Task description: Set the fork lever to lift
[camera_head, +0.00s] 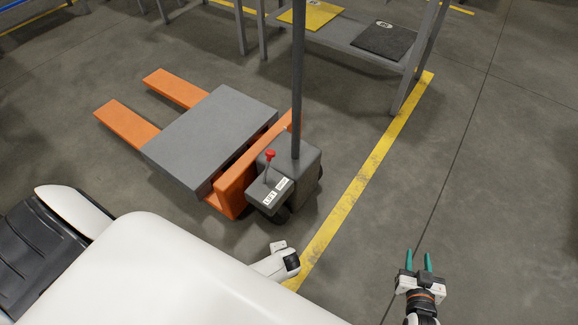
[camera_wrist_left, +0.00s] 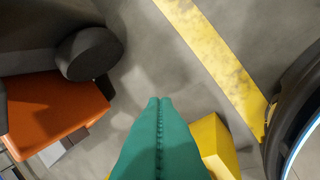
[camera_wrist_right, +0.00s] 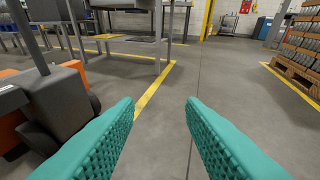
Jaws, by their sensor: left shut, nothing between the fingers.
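The fork lever (camera_head: 270,155) has a red knob and stands on the grey control box of an orange pallet truck (camera_head: 237,180). It looks close to upright; I cannot tell which setting it is at. Two white labels (camera_head: 276,192) lie in front of it, one seeming to read LIFT. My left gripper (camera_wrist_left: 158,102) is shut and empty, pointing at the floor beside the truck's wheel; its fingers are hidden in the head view. My right gripper (camera_head: 419,262) is open and empty, out over bare floor, well right of the truck; its fingers also show in the right wrist view (camera_wrist_right: 160,112).
A grey pole (camera_head: 298,80) rises behind the lever. A grey plate (camera_head: 212,130) covers the truck's forks. A table with mats (camera_head: 382,42) stands behind. A yellow floor line (camera_head: 365,175) runs right of the truck, with clear floor beyond. Loaded pallets (camera_wrist_right: 298,65) stand far right.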

